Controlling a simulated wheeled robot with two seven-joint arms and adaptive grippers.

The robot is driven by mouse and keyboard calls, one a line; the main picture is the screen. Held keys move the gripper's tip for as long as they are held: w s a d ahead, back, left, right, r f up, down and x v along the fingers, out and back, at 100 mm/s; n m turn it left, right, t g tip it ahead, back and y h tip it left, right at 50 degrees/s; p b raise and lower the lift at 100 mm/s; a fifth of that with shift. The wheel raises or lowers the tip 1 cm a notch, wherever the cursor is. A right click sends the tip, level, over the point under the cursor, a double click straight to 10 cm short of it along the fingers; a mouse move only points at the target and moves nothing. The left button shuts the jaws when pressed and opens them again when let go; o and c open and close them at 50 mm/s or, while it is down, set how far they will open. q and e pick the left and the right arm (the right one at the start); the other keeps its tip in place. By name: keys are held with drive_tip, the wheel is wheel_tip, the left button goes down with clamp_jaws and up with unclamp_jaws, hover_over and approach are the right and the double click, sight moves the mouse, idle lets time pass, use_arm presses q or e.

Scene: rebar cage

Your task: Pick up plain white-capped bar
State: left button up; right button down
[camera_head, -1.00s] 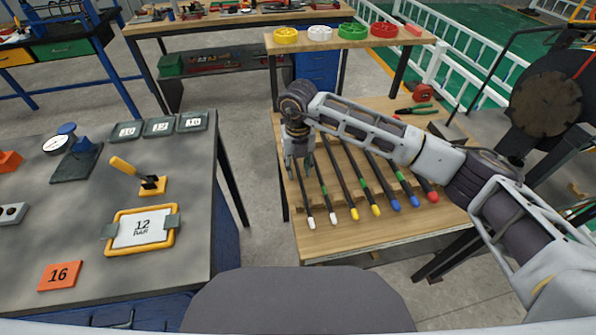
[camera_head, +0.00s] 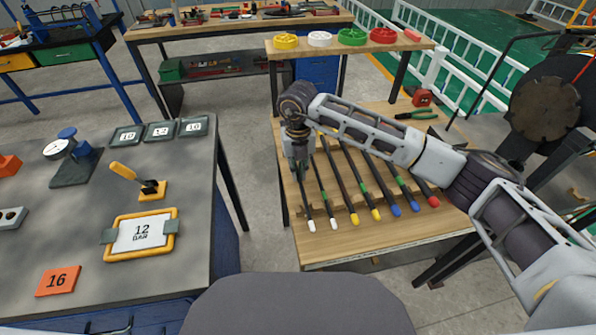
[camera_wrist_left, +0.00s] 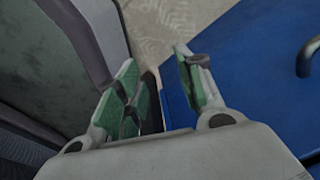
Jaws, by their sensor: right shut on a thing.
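The plain white-capped bar (camera_head: 307,206) is the leftmost bar on the wooden table; it is dark with no coloured band, its white cap towards me. My right gripper (camera_head: 301,178) is shut on it near its far part, and the fingers hide that stretch. Beside it on the right lies another white-capped bar (camera_head: 326,205) with a green band. In the left wrist view my left gripper (camera_wrist_left: 157,60) is open and empty, its green-padded fingers apart; it is not in the head view.
Yellow-capped (camera_head: 375,213), blue-capped and red-capped (camera_head: 433,201) bars lie to the right on the wooden rack. My right arm passes above them. The grey table (camera_head: 190,235) at left holds a 12 sign and gauges. Pliers (camera_head: 416,115) lie at the back.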

wheel_tip(320, 180, up, 8)
use_arm(q)
drive_tip(key=shift+w, duration=0.25)
use_arm(e)
drive_tip(key=shift+r, duration=0.55)
use_arm(q)
drive_tip(key=shift+w+d, duration=0.1)
